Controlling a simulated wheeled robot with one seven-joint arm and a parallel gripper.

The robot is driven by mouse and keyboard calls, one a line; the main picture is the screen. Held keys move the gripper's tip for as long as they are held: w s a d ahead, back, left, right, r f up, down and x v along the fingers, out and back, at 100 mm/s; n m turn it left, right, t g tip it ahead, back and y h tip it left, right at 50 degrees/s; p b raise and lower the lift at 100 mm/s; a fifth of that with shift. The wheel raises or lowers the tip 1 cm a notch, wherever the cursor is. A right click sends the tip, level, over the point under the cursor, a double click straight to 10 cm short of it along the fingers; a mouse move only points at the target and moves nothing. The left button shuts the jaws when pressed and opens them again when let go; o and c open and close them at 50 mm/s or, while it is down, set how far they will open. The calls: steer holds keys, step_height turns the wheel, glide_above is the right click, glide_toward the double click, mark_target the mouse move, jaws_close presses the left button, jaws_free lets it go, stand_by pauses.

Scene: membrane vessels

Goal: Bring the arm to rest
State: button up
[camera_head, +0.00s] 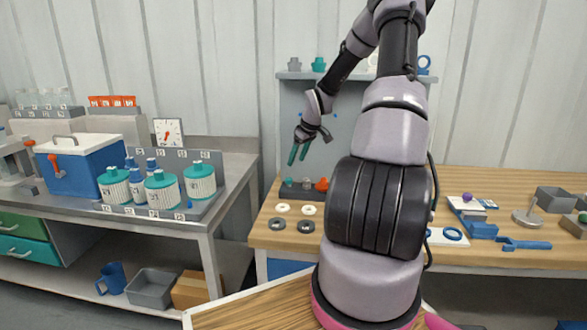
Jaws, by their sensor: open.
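My arm rises through the middle of the view and bends over to the left, its upper part leaving the top edge. My gripper (298,153) hangs in the air above the wooden bench, pointing down. Its two green fingers stand apart with nothing between them. It is clear of the bench top and of the small parts below it. My arm hides part of the bench and the panel behind it.
The wooden bench (510,183) holds rings, small fittings and a blue wrench (524,244). A grey bench (235,172) on the left carries a blue cooler (75,172) and several teal-capped vessels (162,190) in a tray. A shelf panel (345,76) stands behind my gripper.

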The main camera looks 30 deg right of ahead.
steer(key=shift+s+d+r, duration=0.1)
steer(key=shift+s+r, duration=0.15)
steer(key=shift+r, duration=0.4)
steer(key=s+a+r+m+h, duration=0.1)
steer(key=s+a+r+m, duration=0.1)
steer(key=s+a+r, duration=0.65)
steer(key=s+a+r+m+h, duration=0.2)
steer(key=s+a+r, duration=0.3)
steer(key=r, duration=0.7)
steer(key=s+a+r+m+t+y, duration=0.1)
steer(key=s+a+r+m, duration=0.1)
steer(key=s, duration=0.7)
steer(key=s+a+r+m+t+y, duration=0.2)
steer(key=s+a+r, duration=0.3)
steer(key=s, duration=0.5)
steer(key=shift+s+r+m, duration=0.15)
steer(key=shift+r+m, duration=0.25)
